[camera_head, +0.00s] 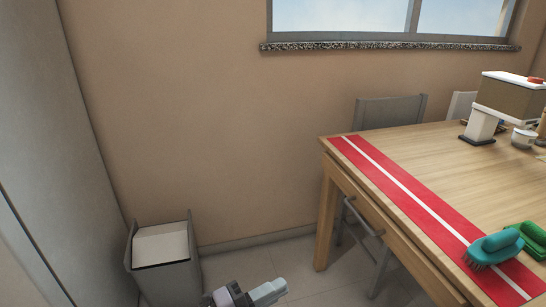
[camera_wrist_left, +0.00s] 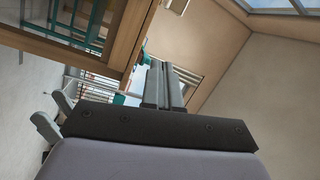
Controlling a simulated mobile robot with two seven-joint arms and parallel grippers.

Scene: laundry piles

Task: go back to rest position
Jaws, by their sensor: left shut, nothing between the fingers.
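My left gripper (camera_head: 268,291) shows at the bottom of the head view, low above the floor, between the grey bin and the table. Its two fingers also show in the left wrist view (camera_wrist_left: 164,85), side by side and shut with nothing between them. It touches nothing that I can see. My right gripper is in neither view.
A grey bin (camera_head: 170,278) with a pale inside stands by the wall. A wooden table (camera_head: 440,150) with a red runner (camera_head: 400,195), teal brush (camera_head: 494,249) and green brush (camera_head: 530,238) is at right. Chairs (camera_head: 390,110) stand behind it. Floor (camera_head: 290,262) between is clear.

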